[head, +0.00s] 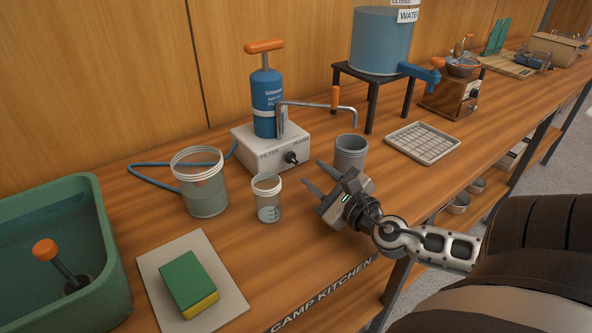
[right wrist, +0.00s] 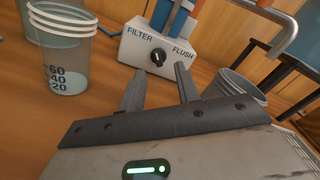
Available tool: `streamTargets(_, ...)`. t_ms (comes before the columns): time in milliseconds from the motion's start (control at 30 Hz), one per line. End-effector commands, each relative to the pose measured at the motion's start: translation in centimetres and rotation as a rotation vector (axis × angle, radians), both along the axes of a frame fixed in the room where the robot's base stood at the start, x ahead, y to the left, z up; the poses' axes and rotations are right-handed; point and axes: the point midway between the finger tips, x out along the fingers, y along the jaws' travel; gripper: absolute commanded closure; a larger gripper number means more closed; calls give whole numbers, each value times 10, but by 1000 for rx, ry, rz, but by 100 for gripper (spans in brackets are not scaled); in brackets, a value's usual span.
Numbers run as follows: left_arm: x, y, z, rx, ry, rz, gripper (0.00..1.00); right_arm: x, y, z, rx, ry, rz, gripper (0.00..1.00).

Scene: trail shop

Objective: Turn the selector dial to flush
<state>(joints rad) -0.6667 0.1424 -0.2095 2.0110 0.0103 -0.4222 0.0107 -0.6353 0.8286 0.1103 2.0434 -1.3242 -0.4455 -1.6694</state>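The selector dial (head: 291,157) is a small black knob on the front of the white filter base (head: 262,152). In the right wrist view the dial (right wrist: 158,57) sits between the printed words FILTER on the left and FLUSH on the right. I cannot tell for certain which word its pointer faces. My right gripper (head: 315,174) is open and empty, in front of the base and apart from the dial. In the right wrist view its two fingertips (right wrist: 159,69) point toward the dial. My left gripper is not in view.
A measuring cup (head: 267,199) and a larger clear tub (head: 201,184) stand left of my right gripper. A grey cup (head: 350,154) stands close on its right. The blue pump (head: 267,98) with its metal spout (head: 318,107) rises above the base. A wire tray (head: 422,143) lies farther right.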

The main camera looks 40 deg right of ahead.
Motion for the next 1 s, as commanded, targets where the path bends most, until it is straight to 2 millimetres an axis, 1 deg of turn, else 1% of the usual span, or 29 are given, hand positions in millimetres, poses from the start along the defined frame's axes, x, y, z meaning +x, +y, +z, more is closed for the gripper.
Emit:
streamTargets(33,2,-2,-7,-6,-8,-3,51,0,0,-18,1,1,-1,67)
streamTargets(100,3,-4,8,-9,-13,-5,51,15,-2,-7,0,-6,0,67)
streamTargets(200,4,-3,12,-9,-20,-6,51,32,-4,-7,2,-4,-1,67)
streamTargets(367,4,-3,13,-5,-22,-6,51,54,-6,-7,3,-4,-1,67)
streamTargets(500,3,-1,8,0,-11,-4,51,68,-8,-9,4,-2,-2,67)
streamTargets(667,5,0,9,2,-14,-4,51,74,-8,-10,3,0,-1,67)
streamTargets(933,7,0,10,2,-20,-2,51,75,-8,-10,3,1,0,67)
streamTargets(967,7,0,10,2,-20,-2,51,75,-8,-10,3,1,0,76)
streamTargets(1000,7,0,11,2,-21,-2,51,75,-8,-10,3,1,0,87)
